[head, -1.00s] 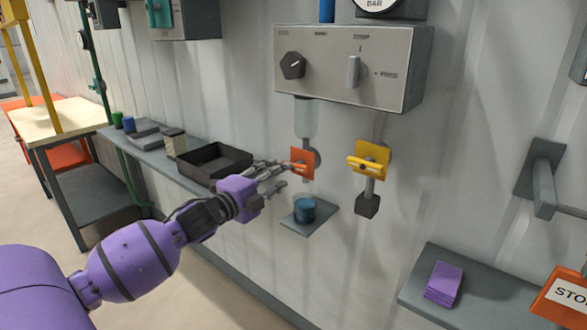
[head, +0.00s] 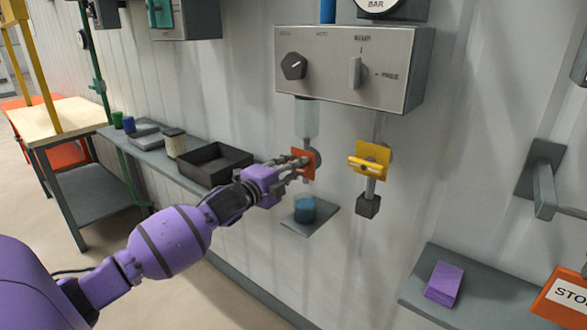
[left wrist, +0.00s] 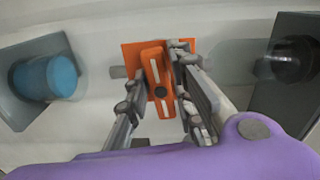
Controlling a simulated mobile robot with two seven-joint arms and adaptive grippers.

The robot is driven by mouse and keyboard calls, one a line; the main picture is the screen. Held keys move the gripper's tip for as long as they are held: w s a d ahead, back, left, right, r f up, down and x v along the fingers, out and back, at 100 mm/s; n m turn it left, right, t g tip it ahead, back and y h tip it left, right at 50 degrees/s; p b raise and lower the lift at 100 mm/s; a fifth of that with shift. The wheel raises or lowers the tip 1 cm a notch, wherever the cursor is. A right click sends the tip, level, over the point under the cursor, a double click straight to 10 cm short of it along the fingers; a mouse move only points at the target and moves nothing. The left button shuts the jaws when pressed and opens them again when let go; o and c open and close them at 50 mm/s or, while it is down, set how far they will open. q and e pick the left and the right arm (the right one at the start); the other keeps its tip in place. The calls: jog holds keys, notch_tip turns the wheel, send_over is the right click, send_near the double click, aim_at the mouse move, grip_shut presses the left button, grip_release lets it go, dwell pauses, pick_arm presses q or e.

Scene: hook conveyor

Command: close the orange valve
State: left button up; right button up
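The orange valve (head: 309,163) sits on the pipe below the grey control box, partly hidden by my left gripper (head: 299,163) in the head view. In the left wrist view the valve's orange plate (left wrist: 133,55) and its handle (left wrist: 157,75) show between the fingers of my left gripper (left wrist: 160,85). The fingers are apart, one on each side of the handle. The right-hand finger tips are close to the handle; I cannot tell whether they touch it. My right gripper is not in view.
A yellow valve (head: 370,160) hangs just right of the orange one. A blue cup (head: 304,208) stands on a small shelf (head: 323,222) below. The grey control box (head: 350,75) is above. A black tray (head: 214,165) lies on the left shelf.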

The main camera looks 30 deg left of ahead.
pick_arm(q)
grip_shut()
jog(key=shift+r+m+p, duration=0.2)
jog(key=shift+m+p, duration=0.15)
jog(key=shift+m, duration=0.15)
jog(key=shift+f+m, duration=0.2)
jog(key=shift+m, duration=0.2)
jog(key=o, duration=0.5)
grip_release()
jog(key=shift+o, duration=0.2)
jog(key=shift+s, duration=0.1)
jog(key=s+a, duration=0.1)
jog(key=s, duration=1.1)
jog(key=shift+w, duration=0.1)
